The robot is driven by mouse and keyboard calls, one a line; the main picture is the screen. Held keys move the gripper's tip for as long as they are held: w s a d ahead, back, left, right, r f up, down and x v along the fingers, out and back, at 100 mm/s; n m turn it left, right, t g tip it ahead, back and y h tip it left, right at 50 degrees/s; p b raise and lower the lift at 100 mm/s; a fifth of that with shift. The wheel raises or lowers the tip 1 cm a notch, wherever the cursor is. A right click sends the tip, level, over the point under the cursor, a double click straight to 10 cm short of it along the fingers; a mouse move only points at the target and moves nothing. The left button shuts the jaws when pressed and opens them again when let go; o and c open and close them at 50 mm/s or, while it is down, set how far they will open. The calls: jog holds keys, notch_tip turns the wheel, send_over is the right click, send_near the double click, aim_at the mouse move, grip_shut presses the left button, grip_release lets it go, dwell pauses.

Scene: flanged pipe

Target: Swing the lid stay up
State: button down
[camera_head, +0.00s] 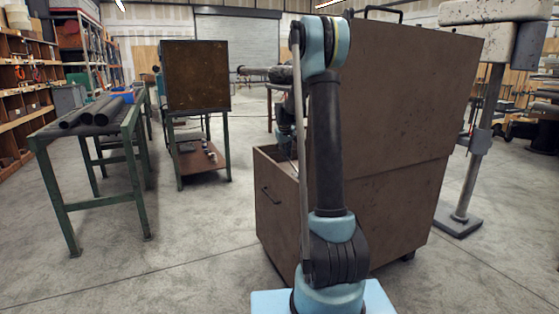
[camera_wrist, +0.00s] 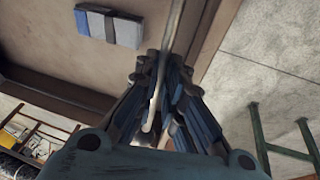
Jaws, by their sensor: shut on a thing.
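A large brown chest (camera_head: 275,205) stands in front of me with its big lid (camera_head: 410,80) raised. The lid stay (camera_wrist: 157,100) is a thin pale rod in the wrist view, near the chest's side wall. My gripper (camera_wrist: 160,78) is shut on the stay, with a finger on each side of it. The stay's lower part shows between the fingers; its ends are hard to make out. In the head view my arm hides most of the chest opening, and the gripper and stay cannot be made out clearly there.
A blue and grey block (camera_wrist: 110,25) lies inside the chest. A green-legged table with dark pipes (camera_head: 95,112) stands at the left, and a grey pillar machine (camera_head: 480,140) at the right. Floor between the left table and the chest is clear.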

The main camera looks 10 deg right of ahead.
jog(key=shift+s+d+r+t, duration=0.15)
jog(key=shift+s+r+t, duration=0.4)
jog(key=shift+r+t, duration=0.25)
jog(key=shift+r, duration=0.1)
jog(key=c, duration=2)
grip_release()
jog(key=shift+o, duration=0.2)
jog(key=d+v, duration=0.1)
jog(key=v, duration=1)
jog(key=shift+a+r, duration=0.25)
jog(key=shift+r, duration=0.25)
